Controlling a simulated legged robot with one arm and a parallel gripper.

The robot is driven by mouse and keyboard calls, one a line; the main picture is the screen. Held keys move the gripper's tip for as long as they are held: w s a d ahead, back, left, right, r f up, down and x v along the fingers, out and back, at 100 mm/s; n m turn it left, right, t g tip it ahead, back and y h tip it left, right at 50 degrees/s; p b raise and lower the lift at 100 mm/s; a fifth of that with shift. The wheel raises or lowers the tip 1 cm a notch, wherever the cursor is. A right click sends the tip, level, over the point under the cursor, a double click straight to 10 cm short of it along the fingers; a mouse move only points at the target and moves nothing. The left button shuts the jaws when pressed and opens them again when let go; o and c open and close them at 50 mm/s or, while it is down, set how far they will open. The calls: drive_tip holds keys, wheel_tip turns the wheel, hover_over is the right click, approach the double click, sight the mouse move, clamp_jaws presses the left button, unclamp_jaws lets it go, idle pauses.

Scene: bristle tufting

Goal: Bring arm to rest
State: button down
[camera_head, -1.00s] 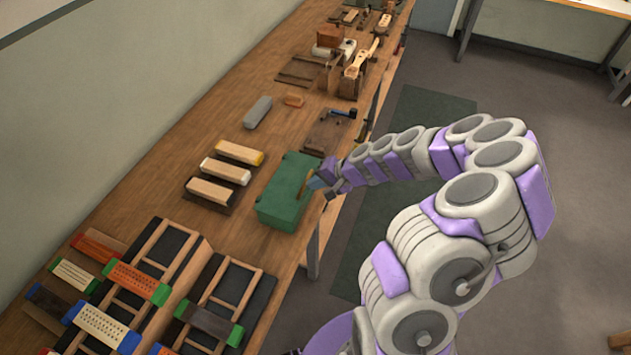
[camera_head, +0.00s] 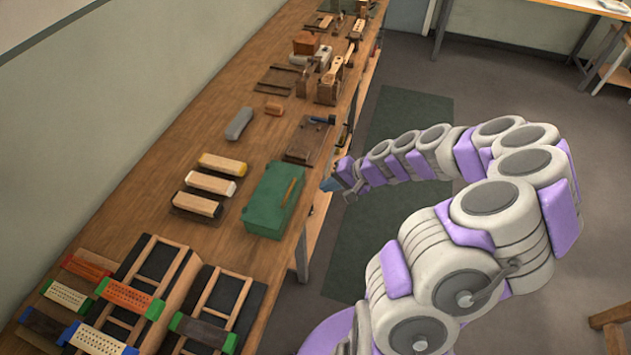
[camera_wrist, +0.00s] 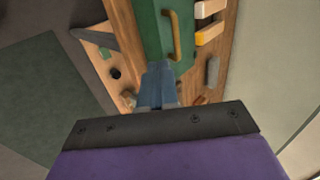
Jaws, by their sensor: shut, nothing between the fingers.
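My gripper (camera_head: 328,185) is at the front edge of the workbench, just right of the green box (camera_head: 274,200) in the head view. Its blue fingers (camera_wrist: 157,86) are together and empty in the wrist view. The green box, with a brass-coloured handle (camera_wrist: 174,36), also shows ahead of the fingers there. My arm curves out over the floor from the lower right, with its end pointing toward the bench.
The workbench (camera_head: 150,190) holds several brush blocks (camera_head: 211,184), racks with drilled brush blocks at the near end (camera_head: 130,294), and tools and wooden fixtures farther back (camera_head: 327,88). A green floor mat (camera_head: 390,130) lies beside it. The floor at right is mostly clear.

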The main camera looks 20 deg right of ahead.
drive_tip(key=shift+s+d+r, duration=0.2)
drive_tip(key=shift+s+d, duration=0.25)
drive_tip(key=shift+d, duration=0.1)
drive_tip(key=s+a+r+n+g+h, duration=0.1)
drive_tip(key=s+a+r+n+g, duration=0.2)
drive_tip(key=s+a+r, duration=0.3)
drive_tip(key=s+a+r+n+g, duration=0.2)
drive_tip(key=s+a+r+n, duration=0.15)
drive_tip(key=a, duration=0.45)
drive_tip(key=s+r+g+h, duration=0.1)
drive_tip(key=s+r+h, duration=0.2)
drive_tip(key=s, duration=0.7)
drive_tip(key=s+d+r+n+g+h, duration=0.1)
drive_tip(key=s+r, duration=0.3)
drive_tip(key=s, duration=0.6)
drive_tip(key=shift+g+h, duration=0.4)
drive_tip(key=shift+h, duration=0.5)
